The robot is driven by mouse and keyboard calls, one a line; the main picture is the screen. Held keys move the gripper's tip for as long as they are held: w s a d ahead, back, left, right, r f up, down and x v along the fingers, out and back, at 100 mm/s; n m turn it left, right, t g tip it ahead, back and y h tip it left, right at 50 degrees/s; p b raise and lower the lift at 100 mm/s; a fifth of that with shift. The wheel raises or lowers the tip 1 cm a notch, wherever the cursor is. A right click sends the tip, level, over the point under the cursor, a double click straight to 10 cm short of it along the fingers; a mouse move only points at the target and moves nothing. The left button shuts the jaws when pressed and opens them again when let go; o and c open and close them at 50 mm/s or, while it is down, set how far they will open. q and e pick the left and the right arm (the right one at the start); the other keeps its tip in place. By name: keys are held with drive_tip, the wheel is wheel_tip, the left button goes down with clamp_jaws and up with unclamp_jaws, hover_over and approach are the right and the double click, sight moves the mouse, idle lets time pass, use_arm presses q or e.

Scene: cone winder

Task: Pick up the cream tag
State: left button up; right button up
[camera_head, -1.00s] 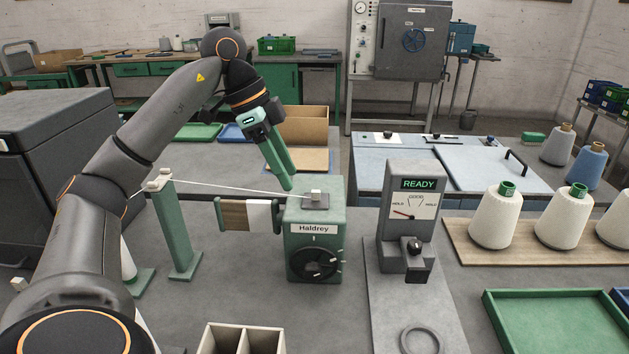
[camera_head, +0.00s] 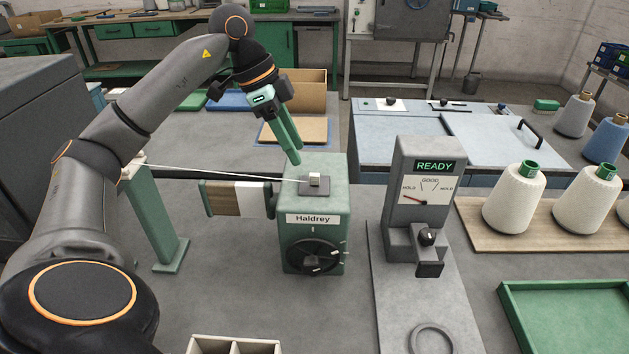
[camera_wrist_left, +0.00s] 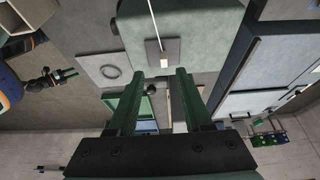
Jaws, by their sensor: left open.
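A small cream block (camera_head: 315,179), which looks like the cream tag, stands on a dark square pad (camera_head: 326,192) on top of the green Haldrey box (camera_head: 330,220). A white thread runs to it from the left. My left gripper (camera_head: 297,162) is open and empty, pointing down just above and left of the block, apart from it. In the left wrist view the cream piece (camera_wrist_left: 163,60) shows just beyond the left gripper's fingertips (camera_wrist_left: 164,72), in line with the gap between them. A green-fingered gripper, apparently my right one (camera_wrist_left: 68,74), shows small at the left there.
A grey READY gauge (camera_head: 413,190) stands right of the box. White cones (camera_head: 514,203) stand on a board further right. A green post (camera_head: 155,220) is at the left, with my left arm passing over it. An open cardboard box (camera_head: 300,92) is behind.

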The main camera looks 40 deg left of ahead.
sight(314, 174)
use_arm(q)
drive_tip(key=shift+w+x, duration=0.25)
drive_tip(key=shift+x, duration=1.5)
drive_tip(key=shift+w+x, duration=0.2)
drive_tip(key=shift+x, duration=1.55)
drive_tip(key=shift+r, duration=0.15)
clamp_jaws()
